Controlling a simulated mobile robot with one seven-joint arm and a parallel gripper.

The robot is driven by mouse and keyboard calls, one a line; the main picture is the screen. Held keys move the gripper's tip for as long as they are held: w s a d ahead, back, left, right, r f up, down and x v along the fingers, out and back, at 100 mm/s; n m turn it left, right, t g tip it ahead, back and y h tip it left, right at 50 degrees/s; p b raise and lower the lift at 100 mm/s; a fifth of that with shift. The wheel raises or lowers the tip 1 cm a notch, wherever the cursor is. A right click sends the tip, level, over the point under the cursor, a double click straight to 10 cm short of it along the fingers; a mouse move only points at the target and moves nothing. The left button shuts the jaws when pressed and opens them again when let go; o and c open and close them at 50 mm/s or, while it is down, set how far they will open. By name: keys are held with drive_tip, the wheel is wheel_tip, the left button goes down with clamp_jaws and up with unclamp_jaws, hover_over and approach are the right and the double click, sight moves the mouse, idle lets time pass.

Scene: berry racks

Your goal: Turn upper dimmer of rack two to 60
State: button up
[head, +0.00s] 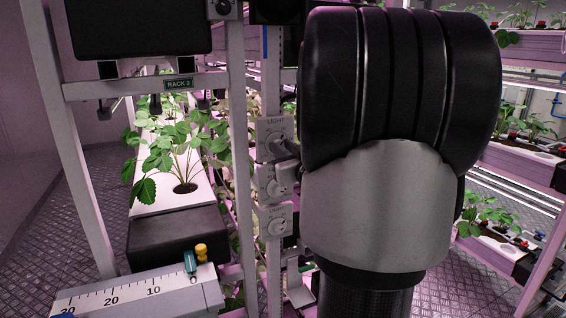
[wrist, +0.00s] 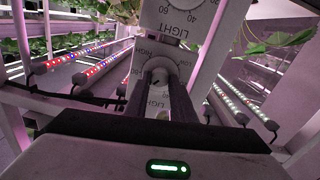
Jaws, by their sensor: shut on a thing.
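A post in the head view carries a column of light dimmers: one high (head: 273,135), one below it (head: 270,182) and a lower one (head: 277,220). My gripper is mostly hidden behind my arm there. In the wrist view my gripper (wrist: 157,88) is shut on a round dimmer knob (wrist: 157,68), with the fingers on either side of it. Small lettering on that dimmer's plate is partly readable, but its setting is not. A plate above (wrist: 185,18) reads LIGHT, with numbers including 40 and 60. Which rack the held dimmer belongs to cannot be told.
A rack at left bears the sign RACK 3 (head: 178,84), with a strawberry plant in a white trough (head: 150,195). A ruler-like scale (head: 140,297) lies in front. Lit bars (wrist: 85,62) flank the post. More planted racks (head: 515,150) stand at right.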

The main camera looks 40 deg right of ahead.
drive_tip(key=shift+n+b, duration=0.85)
drive_tip(key=shift+n, duration=0.25)
drive_tip(key=o, duration=1.1)
drive_tip(key=shift+c, duration=0.2)
